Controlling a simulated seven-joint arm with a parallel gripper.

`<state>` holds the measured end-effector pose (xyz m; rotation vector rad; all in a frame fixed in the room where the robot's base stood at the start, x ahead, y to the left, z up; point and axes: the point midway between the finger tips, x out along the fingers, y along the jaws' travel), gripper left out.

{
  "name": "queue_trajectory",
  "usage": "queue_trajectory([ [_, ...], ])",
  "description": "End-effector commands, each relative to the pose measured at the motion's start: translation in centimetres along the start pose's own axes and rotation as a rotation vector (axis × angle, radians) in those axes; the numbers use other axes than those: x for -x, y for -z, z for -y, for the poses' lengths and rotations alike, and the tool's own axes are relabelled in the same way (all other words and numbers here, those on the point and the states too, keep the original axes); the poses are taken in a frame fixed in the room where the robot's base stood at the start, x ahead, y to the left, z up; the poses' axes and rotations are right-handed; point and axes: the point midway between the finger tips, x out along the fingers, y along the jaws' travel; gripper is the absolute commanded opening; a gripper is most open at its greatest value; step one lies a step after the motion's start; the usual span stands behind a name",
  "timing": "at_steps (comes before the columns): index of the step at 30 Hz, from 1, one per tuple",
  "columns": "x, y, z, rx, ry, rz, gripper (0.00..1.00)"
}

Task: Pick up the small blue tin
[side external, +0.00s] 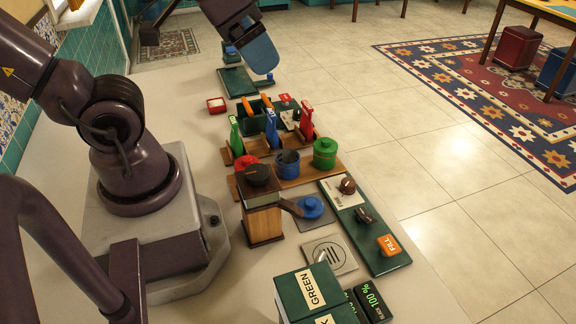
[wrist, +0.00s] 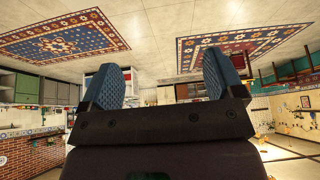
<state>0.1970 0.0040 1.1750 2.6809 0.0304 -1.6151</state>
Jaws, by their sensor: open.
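A small blue tin (side external: 287,166), apparently open at the top, stands on a wooden base in the middle of the counter in the side external view. A green tin (side external: 325,154) stands just right of it. A low blue knobbed piece, perhaps a lid (side external: 310,207), lies on a grey pad in front. My gripper (side external: 266,66) is up at the far end of the counter, well away from the blue tin. In the wrist view my gripper (wrist: 163,65) has its blue-padded fingers wide apart with nothing between them. That view shows the room, not the tin.
Upright green, blue and red pieces (side external: 271,130) stand close behind the tin. A wooden box with a dark top (side external: 262,222) and handle stands in front left. A green panel with an orange FILL button (side external: 389,244) lies right. A green board (side external: 237,81) lies near my gripper.

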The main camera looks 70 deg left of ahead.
Motion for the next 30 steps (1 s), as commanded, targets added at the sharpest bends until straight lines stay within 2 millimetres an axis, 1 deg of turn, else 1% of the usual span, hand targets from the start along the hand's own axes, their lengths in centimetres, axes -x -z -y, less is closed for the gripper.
queue_trajectory([
  [2, -1.1, -0.3, 1.1, 0.047, 0.032, 0.058, 0.87],
  [5, -3.5, -1.0, 2.8, 0.089, 0.098, 0.182, 0.87],
  [6, -4.6, -1.3, 3.7, 0.087, 0.128, 0.238, 0.87],
  [8, -6.4, -1.8, 5.2, 0.027, 0.164, 0.321, 0.87],
  [9, -7.5, -2.2, 6.2, -0.039, 0.175, 0.376, 0.87],
  [11, -9.3, -2.9, 7.5, -0.168, 0.170, 0.453, 0.87],
  [14, -12.3, -4.0, 9.4, -0.442, 0.104, 0.559, 0.87],
  [16, -14.5, -4.9, 10.4, -0.677, 0.015, 0.606, 0.87],
  [17, -15.5, -5.2, 10.7, -0.790, -0.031, 0.614, 0.87],
  [18, -16.7, -5.5, 10.9, -0.938, -0.094, 0.614, 0.87],
  [20, -18.4, -5.9, 11.0, -1.162, -0.185, 0.591, 0.87],
  [21, -19.4, -5.9, 10.9, -1.314, -0.241, 0.563, 0.87],
  [23, -20.6, -5.8, 10.6, -1.538, -0.309, 0.507, 0.87],
  [24, -21.3, -5.5, 10.3, -1.683, -0.343, 0.466, 0.87],
  [27, -22.2, -4.3, 9.6, -2.007, -0.380, 0.377, 0.87],
  [30, -22.4, -3.5, 9.6, -2.221, -0.382, 0.330, 0.87],
])
